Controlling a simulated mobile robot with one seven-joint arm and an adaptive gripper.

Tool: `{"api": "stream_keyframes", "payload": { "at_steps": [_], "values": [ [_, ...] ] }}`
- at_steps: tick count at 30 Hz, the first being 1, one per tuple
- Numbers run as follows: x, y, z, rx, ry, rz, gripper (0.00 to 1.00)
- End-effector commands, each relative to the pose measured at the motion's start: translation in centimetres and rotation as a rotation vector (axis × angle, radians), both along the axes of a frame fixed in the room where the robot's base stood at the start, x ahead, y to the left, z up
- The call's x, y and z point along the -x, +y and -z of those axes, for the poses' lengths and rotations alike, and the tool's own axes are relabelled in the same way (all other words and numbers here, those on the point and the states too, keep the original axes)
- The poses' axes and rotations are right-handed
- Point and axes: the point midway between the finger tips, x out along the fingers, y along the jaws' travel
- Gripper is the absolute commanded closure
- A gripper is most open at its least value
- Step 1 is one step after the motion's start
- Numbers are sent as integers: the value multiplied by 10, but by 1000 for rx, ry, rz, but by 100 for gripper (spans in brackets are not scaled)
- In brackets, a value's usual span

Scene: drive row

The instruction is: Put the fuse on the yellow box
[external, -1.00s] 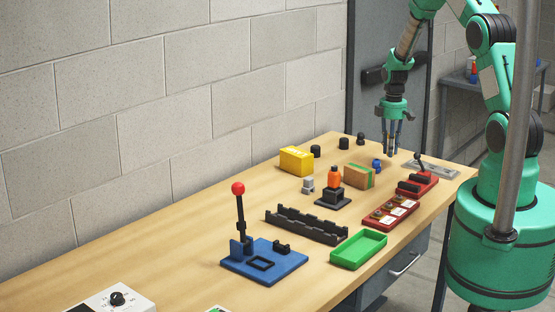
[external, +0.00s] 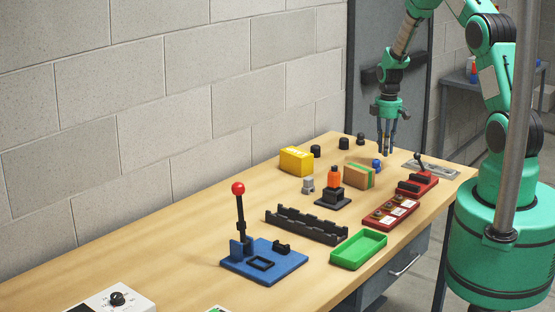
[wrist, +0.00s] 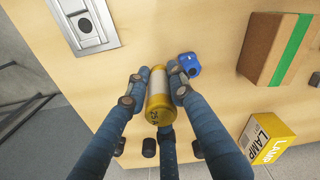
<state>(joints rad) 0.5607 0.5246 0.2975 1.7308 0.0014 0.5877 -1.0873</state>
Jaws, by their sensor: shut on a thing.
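The fuse (wrist: 157,95) is a cream cylinder with yellow end caps, marked 25 A. In the wrist view my gripper (wrist: 158,78) is shut on it, with fingers on both sides. In the external view my gripper (external: 388,148) hangs over the far end of the workbench, and the fuse is too small to make out there. The yellow box (external: 296,161) stands on the bench near the wall, to the left of my gripper. It also shows at the lower right of the wrist view (wrist: 270,141), with LAMP printed on it.
A cardboard box with a green stripe (external: 359,176) and a small blue thing (external: 376,163) stand near my gripper. Black caps (external: 344,143) stand along the wall side. An orange-topped part (external: 334,178) and a black rack (external: 305,224) stand nearer the camera. Bare wood surrounds the yellow box's left side.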

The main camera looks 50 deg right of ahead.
Motion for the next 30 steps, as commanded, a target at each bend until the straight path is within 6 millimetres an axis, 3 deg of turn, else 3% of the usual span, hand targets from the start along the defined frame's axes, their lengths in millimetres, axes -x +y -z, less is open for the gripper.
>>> {"api": "stream_keyframes", "payload": {
  "at_steps": [8, 21, 27, 30],
  "values": [
    [-31, 57, -18, -2, -3, -38, 100],
    [-77, 190, -56, -7, -7, -112, 100],
    [-85, 229, -68, -9, -10, -131, 100],
    [-87, 239, -70, -10, -9, -136, 100]
  ]
}}
